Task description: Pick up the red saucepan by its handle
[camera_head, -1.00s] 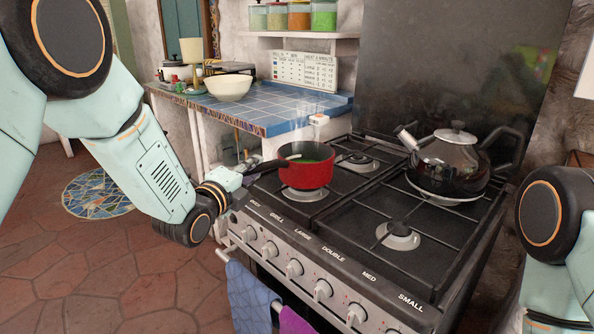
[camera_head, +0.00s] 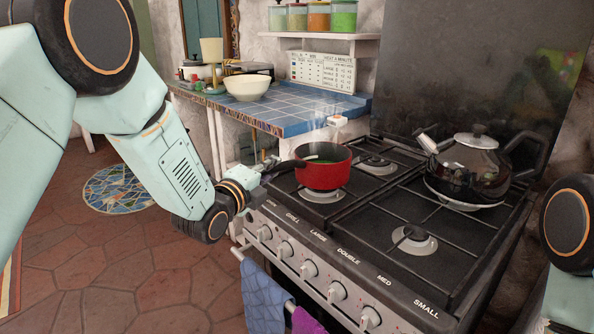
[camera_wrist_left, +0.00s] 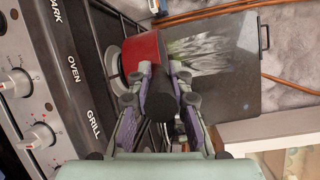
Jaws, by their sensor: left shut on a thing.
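The left gripper is shut on the handle, small and partly hidden by my wrist in the head view. In the left wrist view, the two fingers (camera_wrist_left: 161,88) lie on either side of the dark handle end (camera_wrist_left: 161,102), with the red pan wall (camera_wrist_left: 143,54) beyond. My right gripper is out of view; only part of that arm shows.
A dark kettle (camera_head: 470,165) stands on the back-right burner. The front burner (camera_head: 414,239) is empty. A blue tiled counter (camera_head: 300,105) with a cream bowl (camera_head: 249,87) lies behind the saucepan. Towels (camera_head: 263,300) hang on the stove's front rail.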

